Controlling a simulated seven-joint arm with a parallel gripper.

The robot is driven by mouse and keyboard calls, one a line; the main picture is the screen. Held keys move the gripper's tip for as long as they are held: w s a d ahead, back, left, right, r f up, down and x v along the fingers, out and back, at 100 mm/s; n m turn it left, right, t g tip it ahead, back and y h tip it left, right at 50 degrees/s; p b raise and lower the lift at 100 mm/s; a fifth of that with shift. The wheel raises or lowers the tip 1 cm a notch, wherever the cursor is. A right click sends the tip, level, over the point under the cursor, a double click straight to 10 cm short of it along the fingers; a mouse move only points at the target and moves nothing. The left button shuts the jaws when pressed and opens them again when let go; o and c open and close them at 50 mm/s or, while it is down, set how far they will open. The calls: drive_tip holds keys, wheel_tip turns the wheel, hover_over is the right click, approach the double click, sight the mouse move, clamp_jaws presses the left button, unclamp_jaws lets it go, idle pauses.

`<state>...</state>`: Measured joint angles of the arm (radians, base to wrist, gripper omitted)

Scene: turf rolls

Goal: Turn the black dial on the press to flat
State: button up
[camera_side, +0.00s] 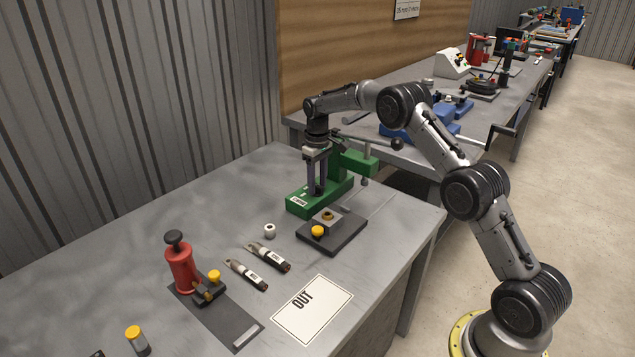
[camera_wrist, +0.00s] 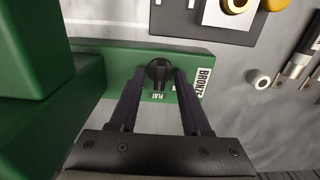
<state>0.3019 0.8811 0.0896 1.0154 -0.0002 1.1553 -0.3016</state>
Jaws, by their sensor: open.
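The black dial (camera_wrist: 159,72) is on the green base of the press (camera_wrist: 112,62) in the wrist view. A small "FLAT" label (camera_wrist: 158,96) is just below it. The dial's grip bar runs roughly up and down in that view, but I cannot tell clearly where its pointer aims. My gripper (camera_wrist: 159,80) is open, with one finger on each side of the dial and a small gap showing.
A "BRONZE" plate (camera_wrist: 203,82) is right of the dial. A white collar (camera_side: 269,230), two hand tools (camera_side: 268,256), a red press (camera_side: 181,265) and the OUT card (camera_side: 312,309) are on the bench.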

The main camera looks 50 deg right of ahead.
sight(317, 185)
wheel_tip(317, 185, up, 14)
idle(0.6)
drive_tip(key=shift+f, duration=0.1)
